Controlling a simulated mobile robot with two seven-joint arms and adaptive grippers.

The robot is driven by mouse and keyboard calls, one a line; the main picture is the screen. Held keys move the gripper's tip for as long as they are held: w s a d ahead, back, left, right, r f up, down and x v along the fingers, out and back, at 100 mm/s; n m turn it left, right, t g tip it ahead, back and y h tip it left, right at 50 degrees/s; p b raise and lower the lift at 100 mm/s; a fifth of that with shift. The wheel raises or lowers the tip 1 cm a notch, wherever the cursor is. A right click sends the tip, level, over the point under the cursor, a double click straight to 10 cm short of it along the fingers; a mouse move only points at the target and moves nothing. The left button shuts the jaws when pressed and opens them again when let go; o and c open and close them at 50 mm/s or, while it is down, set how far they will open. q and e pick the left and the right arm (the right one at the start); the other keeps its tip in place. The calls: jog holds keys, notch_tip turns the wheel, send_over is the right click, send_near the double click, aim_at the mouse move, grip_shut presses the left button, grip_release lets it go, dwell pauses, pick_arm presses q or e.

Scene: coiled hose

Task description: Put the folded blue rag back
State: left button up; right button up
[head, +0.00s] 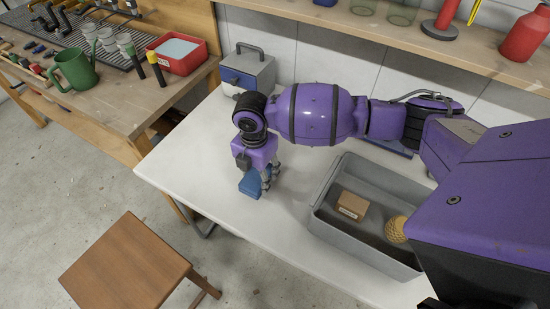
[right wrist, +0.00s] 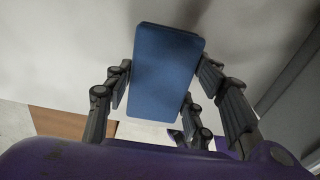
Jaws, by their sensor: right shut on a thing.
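The folded blue rag (head: 250,184) is a flat blue block shape at the white table's front left part. My right gripper (head: 264,181) points down and is shut on it. In the right wrist view the rag (right wrist: 166,72) sits between the fingers of the gripper (right wrist: 166,92). I cannot tell whether its lower edge touches the table. My left gripper is not in view.
A grey bin (head: 332,229) to the right holds a small brown box (head: 352,206) and a yellowish ball (head: 397,229). A grey case with a blue front (head: 249,70) stands at the back left. The white table (head: 190,150) is clear left of the gripper. A wooden stool (head: 125,262) stands in front.

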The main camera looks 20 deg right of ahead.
aim_at(259, 181)
jog(key=shift+w+d+f, duration=0.15)
jog(key=shift+f, duration=1.5)
jog(key=shift+f, duration=0.15)
jog(key=o, duration=1.1)
notch_tip(259, 181, up, 12)
jog(key=shift+r, duration=0.15)
